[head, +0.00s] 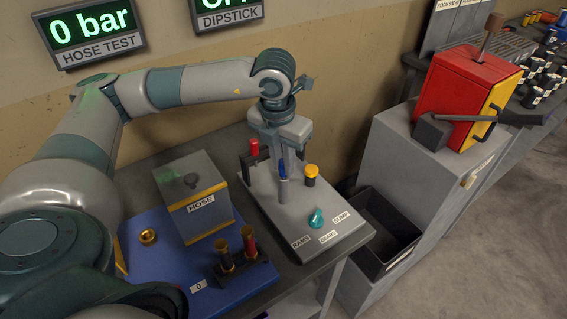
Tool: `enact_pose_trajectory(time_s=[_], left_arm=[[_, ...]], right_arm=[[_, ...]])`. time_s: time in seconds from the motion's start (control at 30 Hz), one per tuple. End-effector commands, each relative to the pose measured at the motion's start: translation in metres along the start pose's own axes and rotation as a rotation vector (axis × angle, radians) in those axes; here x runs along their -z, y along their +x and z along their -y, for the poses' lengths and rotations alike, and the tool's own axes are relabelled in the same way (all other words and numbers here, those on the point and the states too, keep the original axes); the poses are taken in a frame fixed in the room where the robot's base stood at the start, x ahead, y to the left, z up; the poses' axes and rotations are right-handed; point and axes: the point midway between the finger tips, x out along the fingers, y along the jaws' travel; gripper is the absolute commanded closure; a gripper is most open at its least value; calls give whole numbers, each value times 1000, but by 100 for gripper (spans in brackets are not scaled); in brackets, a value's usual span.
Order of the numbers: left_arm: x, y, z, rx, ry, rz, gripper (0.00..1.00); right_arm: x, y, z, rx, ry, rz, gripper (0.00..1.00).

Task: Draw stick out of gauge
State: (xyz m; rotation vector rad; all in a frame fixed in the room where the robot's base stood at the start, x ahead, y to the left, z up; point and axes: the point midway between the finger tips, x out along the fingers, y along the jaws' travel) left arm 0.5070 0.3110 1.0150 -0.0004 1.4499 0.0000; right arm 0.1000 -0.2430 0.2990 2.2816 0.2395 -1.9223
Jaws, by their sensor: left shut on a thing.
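My left gripper (282,178) points down over the grey gauge plate (268,213), behind its teal knob. It is shut on a slim blue stick (282,168), of which only a short part shows below the gripper. I cannot tell how much of the stick sits in the gauge. A red-topped post (254,149) stands left of the gripper and a yellow-capped dark post (311,174) stands right of it. The teal knob (316,218) sits near the front of the plate, by several small labels. My right gripper is not in view.
A grey box labelled HOSE (190,190) stands left of the plate on a blue base (150,240). A black bin (372,228) is at right, beside a grey cabinet with a red-yellow box (462,85).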

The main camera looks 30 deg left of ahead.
Motion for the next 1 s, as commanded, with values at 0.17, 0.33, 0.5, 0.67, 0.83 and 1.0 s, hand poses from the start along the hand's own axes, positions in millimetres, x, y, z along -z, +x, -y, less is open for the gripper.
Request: enact_pose_trajectory(time_s=[0.17,0.33,0.5,0.67,0.83,1.0], left_arm=[[0,-1,0,0,0,0,100],[0,0,0,0,0,0,100],[0,-1,0,0,0,0,100],[0,-4,0,0,1,0,100],[-1,-6,0,0,1,0,100],[-1,-9,0,0,1,1,100]], right_arm=[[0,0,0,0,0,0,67],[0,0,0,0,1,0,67],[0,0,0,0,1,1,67],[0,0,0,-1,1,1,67],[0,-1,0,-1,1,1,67],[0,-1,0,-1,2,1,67]])
